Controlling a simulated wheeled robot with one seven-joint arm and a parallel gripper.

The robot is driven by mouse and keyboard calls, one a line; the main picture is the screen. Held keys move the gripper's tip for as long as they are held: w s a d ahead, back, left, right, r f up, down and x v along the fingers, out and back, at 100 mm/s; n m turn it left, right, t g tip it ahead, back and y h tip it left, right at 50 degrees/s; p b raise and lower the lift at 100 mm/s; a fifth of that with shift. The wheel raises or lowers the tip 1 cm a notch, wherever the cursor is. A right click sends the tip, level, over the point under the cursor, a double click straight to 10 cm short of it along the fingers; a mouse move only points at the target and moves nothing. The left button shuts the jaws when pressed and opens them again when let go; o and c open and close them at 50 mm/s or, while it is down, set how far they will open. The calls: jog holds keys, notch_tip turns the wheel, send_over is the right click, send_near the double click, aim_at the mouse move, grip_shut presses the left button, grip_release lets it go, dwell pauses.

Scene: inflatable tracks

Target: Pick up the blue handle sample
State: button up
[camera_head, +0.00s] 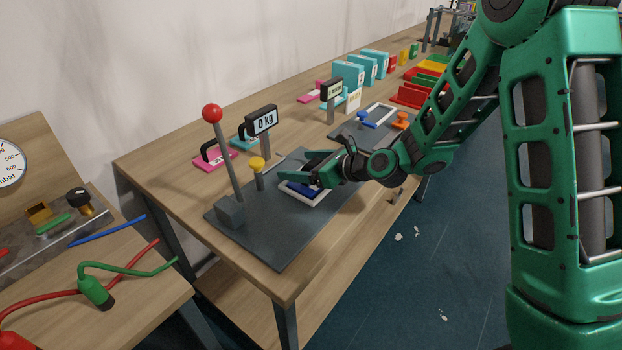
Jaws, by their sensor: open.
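My gripper (298,167) is open, low over the dark grey plate on the wooden table, with its fingers pointing left. A dark blue piece (300,189) lies in a white frame (316,198) on that plate, right below the fingers and partly hidden by them. I cannot tell whether the fingers touch it. A smaller blue piece (367,118) sits by the white frame on the farther plate. I cannot make out which has a handle.
A red-knobbed lever (212,114), a yellow knob (257,163) and a "0 kg" display (262,121) stand near my gripper. A pink piece with a black handle (214,158) lies behind the lever. The grey plate's front part (265,240) is clear.

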jog(key=c, duration=1.3)
jog(key=shift+r, duration=0.2)
